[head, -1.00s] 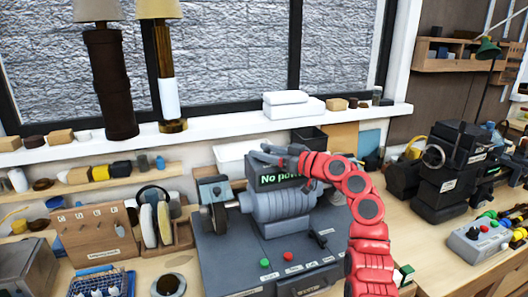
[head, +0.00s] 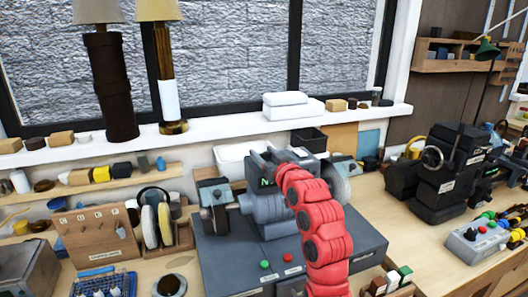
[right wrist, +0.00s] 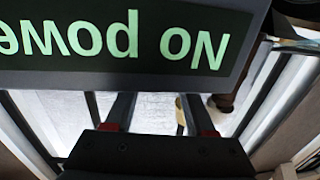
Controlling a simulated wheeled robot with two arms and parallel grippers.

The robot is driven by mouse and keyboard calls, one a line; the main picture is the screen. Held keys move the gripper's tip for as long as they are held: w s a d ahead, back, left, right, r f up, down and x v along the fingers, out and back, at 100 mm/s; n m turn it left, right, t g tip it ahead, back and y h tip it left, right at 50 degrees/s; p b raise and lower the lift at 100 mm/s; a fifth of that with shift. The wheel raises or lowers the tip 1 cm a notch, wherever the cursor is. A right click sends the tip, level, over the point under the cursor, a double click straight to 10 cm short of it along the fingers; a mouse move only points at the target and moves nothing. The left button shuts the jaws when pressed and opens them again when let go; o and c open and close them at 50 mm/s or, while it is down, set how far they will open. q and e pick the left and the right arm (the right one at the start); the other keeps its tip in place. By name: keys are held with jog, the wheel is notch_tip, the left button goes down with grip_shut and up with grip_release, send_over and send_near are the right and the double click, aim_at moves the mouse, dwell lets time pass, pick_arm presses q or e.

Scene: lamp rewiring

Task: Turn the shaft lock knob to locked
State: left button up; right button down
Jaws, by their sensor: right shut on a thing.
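The grey bench machine (head: 225,245) stands mid-table with a ribbed motor (head: 262,207) on top. I cannot make out the shaft lock knob; my red right arm covers part of the machine. My right gripper (head: 262,155) is at the top of the display housing, behind the motor. In the right wrist view the display (right wrist: 110,40) reads "No power" upside down. My right gripper's two fingers (right wrist: 153,112) stand apart there and run behind the display housing. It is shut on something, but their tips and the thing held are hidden. My left gripper is not in view.
A green button (head: 265,265) and a red button (head: 287,257) sit on the machine's panel. A wooden holder (head: 95,235) stands left. Lamps (head: 165,80) stand on the windowsill behind. A black machine (head: 450,170) and a small control box (head: 472,242) are right.

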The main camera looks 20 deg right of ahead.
jog(key=shift+m+h, duration=0.6)
jog(key=shift+h, duration=0.4)
jog(key=shift+c, duration=1.2)
grip_release()
